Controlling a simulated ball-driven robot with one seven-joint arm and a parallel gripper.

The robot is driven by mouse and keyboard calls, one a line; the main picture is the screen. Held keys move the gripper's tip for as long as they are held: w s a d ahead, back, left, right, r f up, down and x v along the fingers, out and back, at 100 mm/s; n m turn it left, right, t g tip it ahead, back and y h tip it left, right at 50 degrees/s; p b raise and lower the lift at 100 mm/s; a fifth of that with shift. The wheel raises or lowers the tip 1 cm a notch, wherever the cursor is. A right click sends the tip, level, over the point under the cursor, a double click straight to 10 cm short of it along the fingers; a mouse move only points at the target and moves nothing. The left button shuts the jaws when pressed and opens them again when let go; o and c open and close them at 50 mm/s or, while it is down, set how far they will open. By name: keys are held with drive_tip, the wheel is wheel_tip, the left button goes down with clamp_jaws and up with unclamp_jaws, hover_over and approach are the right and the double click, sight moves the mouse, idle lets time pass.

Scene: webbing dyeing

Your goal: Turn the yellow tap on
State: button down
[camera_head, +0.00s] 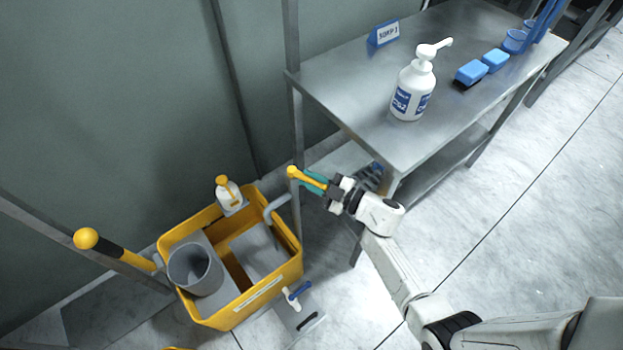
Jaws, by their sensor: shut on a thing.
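The yellow tap (294,173) shows as a yellow lever with a rounded knob end, above the right rim of the yellow tub. My gripper (314,183) has teal fingers and is shut on the tap's lever, with the knob sticking out past the fingertips to the left. The fingers and wrist hide part of the lever and where it joins its mount. A grey curved pipe (276,205) comes down just below, over the tub's edge. I cannot see any water flowing.
The yellow tub (214,322) holds a grey bucket (194,270) and a bottle (229,193). A blue-and-white tap (295,295) is in front. A yellow-knobbed lever (88,239) stands left. A steel table (350,85) with a pump bottle (412,92) is close behind my arm.

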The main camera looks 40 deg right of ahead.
drive_tip(key=c, duration=1)
unclamp_jaws()
drive_tip(key=shift+c, duration=0.2)
drive_tip(key=v, duration=1.1)
